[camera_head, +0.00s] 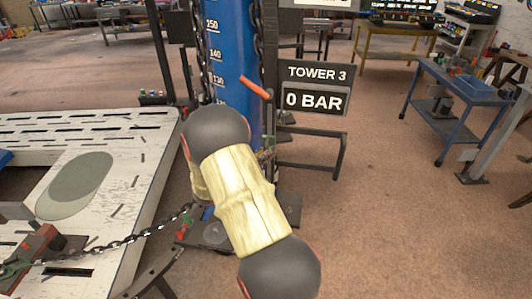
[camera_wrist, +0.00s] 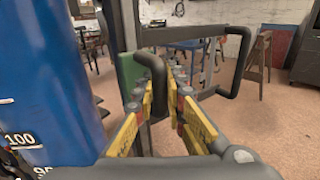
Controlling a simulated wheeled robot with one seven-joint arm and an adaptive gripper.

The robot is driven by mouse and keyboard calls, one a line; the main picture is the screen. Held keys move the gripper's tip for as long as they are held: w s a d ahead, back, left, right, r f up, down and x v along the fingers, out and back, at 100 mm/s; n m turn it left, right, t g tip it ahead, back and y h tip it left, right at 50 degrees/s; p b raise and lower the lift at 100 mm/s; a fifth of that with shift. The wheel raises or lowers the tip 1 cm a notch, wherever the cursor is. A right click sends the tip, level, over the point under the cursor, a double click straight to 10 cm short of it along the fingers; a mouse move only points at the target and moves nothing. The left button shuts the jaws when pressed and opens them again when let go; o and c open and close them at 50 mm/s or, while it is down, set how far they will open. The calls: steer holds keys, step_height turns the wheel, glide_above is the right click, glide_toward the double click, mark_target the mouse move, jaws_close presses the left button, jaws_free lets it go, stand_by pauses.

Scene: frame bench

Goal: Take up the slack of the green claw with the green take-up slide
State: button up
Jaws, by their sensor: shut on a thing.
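In the wrist view my gripper (camera_wrist: 160,95), with yellow-edged fingers, is closed on a dark bar (camera_wrist: 152,68) beside the blue tower. A green plate (camera_wrist: 128,72), apparently part of the green take-up slide, sits just left of the bar. The hold is partly hidden by the fingers. In the head view my arm hides the gripper and the slide. The green claw (camera_head: 14,268) is at the lower left on the white bench. A dark chain (camera_head: 120,242) runs from it to the tower foot, with a slight sag.
The blue tower (camera_head: 228,55) has an orange lever (camera_head: 255,88) and a sign (camera_head: 315,88) reading TOWER 3, 0 BAR. The white bench (camera_head: 135,190) fills the left. A blue cart (camera_head: 455,100) stands at the right. The floor between is open.

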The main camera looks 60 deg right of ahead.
jaws_close()
stand_by(0.3)
step_height(320, 180, down, 4)
steer(key=shift+f+b, duration=0.1)
steer(key=shift+b, duration=0.9)
steer(key=shift+s+a+f, duration=0.1)
steer(key=shift+s, duration=0.05)
steer(key=shift+o, duration=1.4)
jaws_free()
steer(key=o, duration=0.4)
steer(key=shift+r, duration=0.2)
steer(key=shift+w, duration=0.2)
steer(key=v, duration=1.1)
steer(key=shift+w+a, duration=0.1)
steer(key=shift+a, duration=0.25)
steer(key=shift+f, duration=0.1)
